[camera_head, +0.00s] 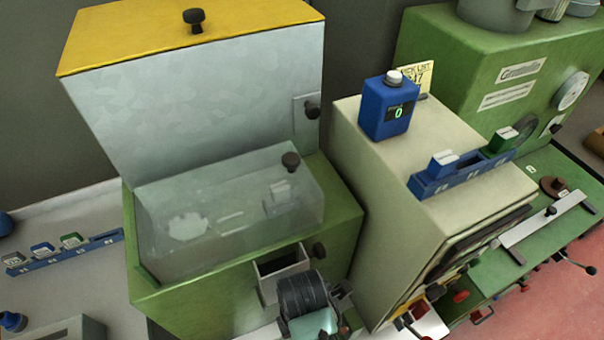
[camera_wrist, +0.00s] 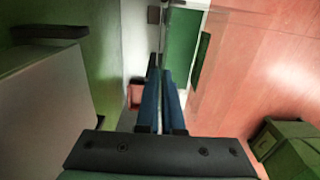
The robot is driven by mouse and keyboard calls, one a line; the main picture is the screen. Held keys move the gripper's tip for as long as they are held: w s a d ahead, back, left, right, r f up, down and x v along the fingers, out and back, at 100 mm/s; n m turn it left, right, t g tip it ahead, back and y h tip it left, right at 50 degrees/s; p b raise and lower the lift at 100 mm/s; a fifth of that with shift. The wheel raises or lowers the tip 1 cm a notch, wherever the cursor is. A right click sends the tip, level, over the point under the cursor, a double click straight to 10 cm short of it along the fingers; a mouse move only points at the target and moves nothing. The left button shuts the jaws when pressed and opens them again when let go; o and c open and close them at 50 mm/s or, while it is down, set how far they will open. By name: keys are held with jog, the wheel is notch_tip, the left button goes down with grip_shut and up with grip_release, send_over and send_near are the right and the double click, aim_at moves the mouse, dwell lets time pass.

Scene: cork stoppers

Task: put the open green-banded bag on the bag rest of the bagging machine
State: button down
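I cannot make out for sure which thing is the open green-banded bag. A small green-and-white block (camera_head: 503,139) sits at the right end of a blue rack (camera_head: 468,173) on the cream machine (camera_head: 365,165). Another green-and-white block (camera_head: 73,241) sits in a blue rack (camera_head: 100,241) at the far left. The bag rest is not clearly identifiable. My gripper's fingers (camera_wrist: 161,85) are close together in the wrist view, with a narrow dark gap and no bag visible between them. In the head view my wrist is low in the middle, and the fingertips are hidden.
A green machine with a raised yellow lid (camera_head: 190,35), clear cover (camera_head: 230,200) and open chute (camera_head: 283,262) stands left. Another green machine (camera_head: 500,65) is at right. Open red floor (camera_head: 560,300) lies at lower right.

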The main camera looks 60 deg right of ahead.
notch_tip(320, 180, down, 14)
jog(key=shift+r, duration=0.2)
dwell(0.4)
jog(key=shift+f+b, duration=0.2)
jog(key=shift+b, duration=0.2)
jog(key=c, duration=1.1)
grip_release()
jog(key=shift+o, duration=0.2)
notch_tip(320, 180, up, 12)
jog(key=p, duration=0.1)
jog(key=shift+r, duration=0.25)
